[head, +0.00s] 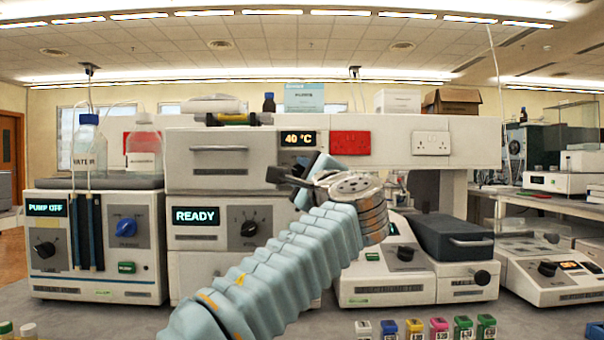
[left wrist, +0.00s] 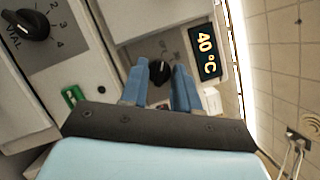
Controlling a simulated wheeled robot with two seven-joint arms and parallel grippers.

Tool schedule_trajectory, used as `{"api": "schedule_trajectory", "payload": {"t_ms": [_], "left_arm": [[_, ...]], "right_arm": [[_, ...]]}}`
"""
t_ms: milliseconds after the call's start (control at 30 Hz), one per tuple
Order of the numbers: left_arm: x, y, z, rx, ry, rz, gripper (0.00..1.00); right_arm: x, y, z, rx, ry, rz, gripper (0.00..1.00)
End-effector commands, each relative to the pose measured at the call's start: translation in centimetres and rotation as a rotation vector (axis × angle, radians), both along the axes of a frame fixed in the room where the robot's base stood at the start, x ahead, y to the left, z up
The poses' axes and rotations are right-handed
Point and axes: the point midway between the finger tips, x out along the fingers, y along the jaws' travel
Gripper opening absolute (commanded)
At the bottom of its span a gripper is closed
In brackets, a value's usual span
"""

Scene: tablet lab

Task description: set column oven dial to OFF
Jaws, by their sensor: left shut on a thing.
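The column oven (head: 220,160) is the upper white unit with a "40 °C" display (head: 299,138); the display also shows in the left wrist view (left wrist: 206,53). Its black dial (left wrist: 160,73) sits beside that display in the left wrist view. My left gripper (head: 292,170) is at the oven's right front, below the display. In the left wrist view its two blue fingers (left wrist: 161,70) are shut on the dial, one on each side. In the head view my gripper hides the dial. The dial's pointer and markings are too small to read. My right gripper is not in view.
Below the oven is a unit with a "READY" display (head: 196,216) and a VIAL dial (head: 249,228). At left stands a "PUMP OFF" unit (head: 100,270) under two bottles. Several coloured-cap vials (head: 438,328) stand at the front right. My arm crosses the middle.

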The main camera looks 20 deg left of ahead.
Motion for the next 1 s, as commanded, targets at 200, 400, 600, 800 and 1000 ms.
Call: {"api": "schedule_trajectory", "payload": {"t_ms": [200, 400, 600, 800, 1000], "left_arm": [[0.0, 0.0, 0.0, -0.001, 0.001, 0.000, 0.40], [0.0, 0.0, 0.0, -0.001, 0.001, 0.000, 0.54], [-0.1, -0.1, -0.1, 0.000, 0.000, 0.000, 0.54], [-2.3, -1.7, -0.9, -0.001, -0.001, -0.004, 0.54], [-6.3, -4.6, -1.8, 0.000, -0.001, -0.005, 0.54]], "right_arm": [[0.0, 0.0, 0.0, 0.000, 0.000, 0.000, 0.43], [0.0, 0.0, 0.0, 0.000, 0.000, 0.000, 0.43], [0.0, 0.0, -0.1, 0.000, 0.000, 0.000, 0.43], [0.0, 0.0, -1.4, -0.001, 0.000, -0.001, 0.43], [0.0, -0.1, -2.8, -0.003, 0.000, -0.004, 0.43]]}}
